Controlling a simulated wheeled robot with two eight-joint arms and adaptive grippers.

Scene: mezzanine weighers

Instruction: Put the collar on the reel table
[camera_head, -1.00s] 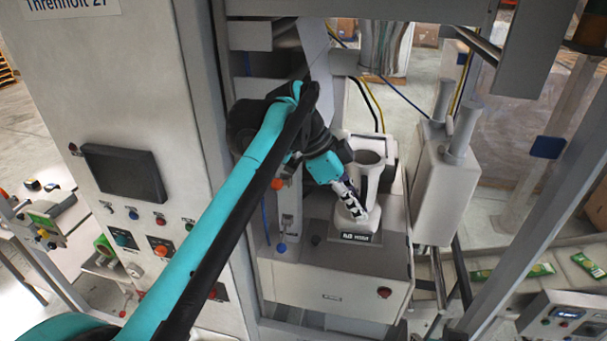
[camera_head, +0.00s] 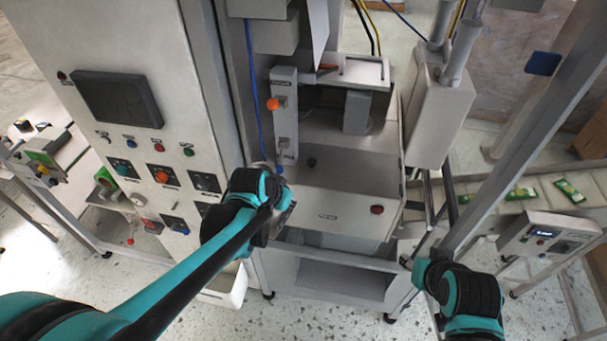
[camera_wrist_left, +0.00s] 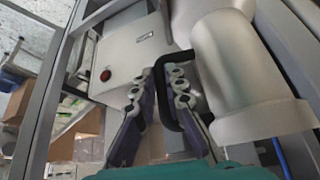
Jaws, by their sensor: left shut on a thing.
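The collar (camera_wrist_left: 235,65) is a large pale grey flared tube with a black bent handle (camera_wrist_left: 164,98). It fills the right of the left wrist view. My left gripper (camera_wrist_left: 172,75) is shut on the handle, with the collar beside its fingers. I cannot pick out the reel table.
A control cabinet (camera_head: 140,40) is at the left. A slanted grey post (camera_head: 515,140) and a small control box (camera_head: 548,236) are at the right. Speckled floor shows below.

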